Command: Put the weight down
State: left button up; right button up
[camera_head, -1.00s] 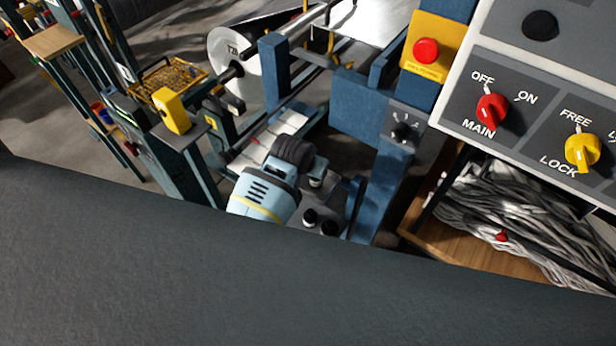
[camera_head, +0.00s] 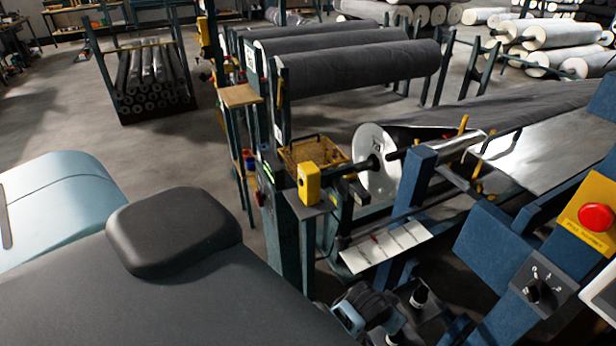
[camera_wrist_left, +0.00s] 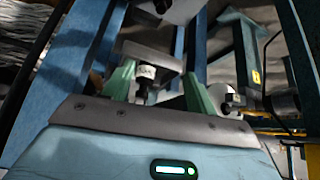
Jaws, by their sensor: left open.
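My left gripper (camera_wrist_left: 160,82) is open in the left wrist view, with its two green fingers apart. A small part with a pale top and dark neck (camera_wrist_left: 146,73) shows between the fingers; I cannot tell if it is the weight or if a finger touches it. In the head view, part of my left wrist (camera_head: 350,316) shows low at the bottom edge, and its fingertips cannot be made out. Two small dark knob-like pieces stand beside it, one of them a black-topped piece (camera_head: 419,297). I cannot say for sure which thing is the weight. My right gripper is not in view.
Blue machine posts (camera_head: 412,190) and a control box with a red button (camera_head: 595,217) stand close on the right. Grey rolls (camera_head: 355,72) hang on racks further back. Open floor lies at the left.

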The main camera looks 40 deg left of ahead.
pick_arm(q)
jog(key=s+a+f+t, duration=0.1)
jog(key=s+a, duration=0.1)
jog(key=s, duration=1)
jog(key=s+a+f+t, duration=0.1)
jog(key=s+a, duration=0.2)
jog(key=s, duration=0.9)
jog(key=shift+s+a+f+m+t+h, duration=0.2)
jog(key=shift+a+f+m+t+h, duration=0.1)
jog(key=shift+f+h, duration=0.1)
jog(key=shift+d, duration=0.1)
dwell(0.6)
